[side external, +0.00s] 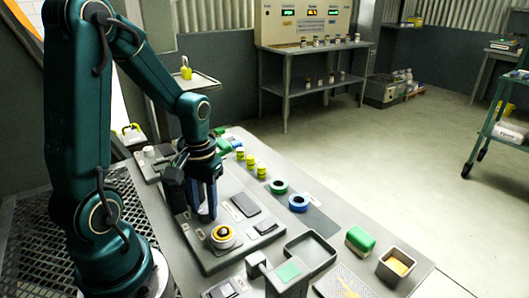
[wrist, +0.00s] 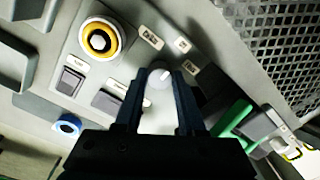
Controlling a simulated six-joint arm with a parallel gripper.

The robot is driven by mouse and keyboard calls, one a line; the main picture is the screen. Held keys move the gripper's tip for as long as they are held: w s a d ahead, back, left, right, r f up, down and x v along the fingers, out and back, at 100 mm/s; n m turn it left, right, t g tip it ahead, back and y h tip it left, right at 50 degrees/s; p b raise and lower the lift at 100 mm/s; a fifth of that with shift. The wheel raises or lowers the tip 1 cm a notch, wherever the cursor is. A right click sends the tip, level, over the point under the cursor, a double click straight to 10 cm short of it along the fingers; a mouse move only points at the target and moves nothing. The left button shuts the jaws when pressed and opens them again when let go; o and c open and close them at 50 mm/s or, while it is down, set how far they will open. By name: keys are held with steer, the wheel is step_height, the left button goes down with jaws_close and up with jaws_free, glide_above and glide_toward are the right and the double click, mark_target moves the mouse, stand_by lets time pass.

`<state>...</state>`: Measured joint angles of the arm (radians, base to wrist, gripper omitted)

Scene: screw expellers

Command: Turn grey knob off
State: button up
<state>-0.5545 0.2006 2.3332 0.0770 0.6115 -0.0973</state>
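The grey knob (wrist: 159,77) is a small round dial with a pale pointer mark, set in the control panel, in the middle of the wrist view. My gripper (wrist: 157,76) points down at it, with one dark finger on either side of the knob. The fingers are spread, with narrow gaps seeming to show beside the knob; I cannot tell whether either touches it. In the side view my gripper (side external: 205,214) is low over the panel (side external: 213,259), and its fingers largely hide the knob.
A yellow-ringed round button (side external: 223,236) sits on the panel, near dark rocker switches (side external: 245,204). A green block (side external: 360,239) and grey bin (side external: 397,266) stand at the right edge.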

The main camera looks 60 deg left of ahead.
mark_target(206, 210)
steer(key=o, duration=0.3)
steer(key=shift+o, duration=0.2)
steer(key=shift+r, duration=0.1)
steer(key=shift+d+r, duration=0.1)
steer(key=shift+r, duration=2.35)
